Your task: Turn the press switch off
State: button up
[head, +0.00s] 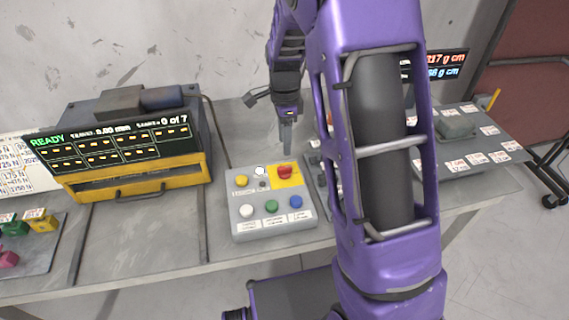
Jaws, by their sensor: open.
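A grey control box (272,227) stands on the bench in the middle of the head view. Its top carries a yellow button (241,181), a white button (260,171), a red knob (284,170) on a yellow plate, and a lower row of white (247,211), green (271,207) and blue (295,202) buttons. A small dark switch-like part (263,184) sits below the upper white button. I cannot tell which control is the press switch, nor its position. My gripper (288,150) is open and empty, pointing down above and behind the box's red knob, apparently apart from it.
A yellow and grey machine (135,185) with a display reading READY and 0 of 7 stands left. A tray of coloured pieces (40,245) lies far left. A dark panel behind my arm is partly hidden. The bench front between machine and box is clear.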

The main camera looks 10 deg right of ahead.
aim_at(285, 167)
notch_tip(285, 167, down, 10)
jog(key=shift+r, duration=0.15)
jog(key=shift+c, duration=0.3)
grip_shut()
